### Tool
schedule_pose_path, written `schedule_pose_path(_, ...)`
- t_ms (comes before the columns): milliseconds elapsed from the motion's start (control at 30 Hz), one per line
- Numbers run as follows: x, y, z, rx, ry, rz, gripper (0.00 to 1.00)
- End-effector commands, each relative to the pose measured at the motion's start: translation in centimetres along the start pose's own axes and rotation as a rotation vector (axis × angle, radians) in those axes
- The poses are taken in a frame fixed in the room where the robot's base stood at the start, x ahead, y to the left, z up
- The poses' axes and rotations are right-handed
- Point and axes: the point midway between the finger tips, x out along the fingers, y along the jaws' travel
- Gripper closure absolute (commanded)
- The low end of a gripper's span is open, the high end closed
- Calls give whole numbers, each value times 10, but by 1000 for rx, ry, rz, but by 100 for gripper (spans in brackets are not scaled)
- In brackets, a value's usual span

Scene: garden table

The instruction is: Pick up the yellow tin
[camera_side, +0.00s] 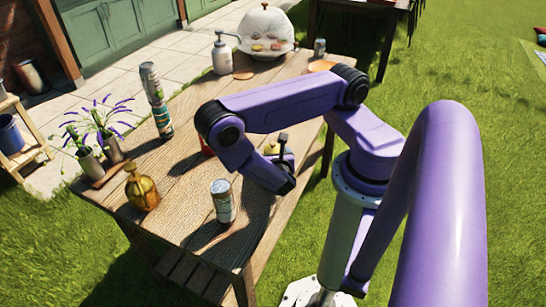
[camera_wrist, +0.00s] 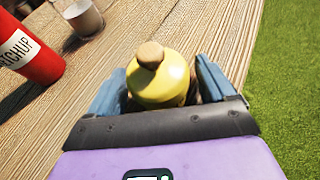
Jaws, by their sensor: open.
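The yellow tin (camera_wrist: 160,84), with a round wooden knob on top, stands between the two blue fingers of my gripper (camera_wrist: 160,68) in the wrist view. The fingers are open, one on each side of it. I cannot tell whether either finger touches it. Its lower part is hidden by the gripper body. In the side view only a little of the yellow tin (camera_side: 271,148) shows behind my gripper (camera_side: 283,152), near the table's right edge.
A red ketchup bottle (camera_wrist: 28,48) and a glass cup (camera_wrist: 84,17) stand left of the tin.

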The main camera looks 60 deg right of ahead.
Motion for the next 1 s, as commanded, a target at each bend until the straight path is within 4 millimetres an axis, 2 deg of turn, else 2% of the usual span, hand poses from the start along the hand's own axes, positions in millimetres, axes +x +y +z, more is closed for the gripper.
schedule_pose_path(67, 0, 0, 0, 0, 0, 0, 16)
schedule_pose_path(233, 0, 0, 0, 0, 0, 0, 72)
schedule_pose_path(667, -2, 0, 4, 0, 0, 0, 73)
schedule_pose_path(867, -9, 1, 19, 1, 0, 1, 73)
schedule_pose_path(1000, -17, 1, 39, 3, 0, 1, 73)
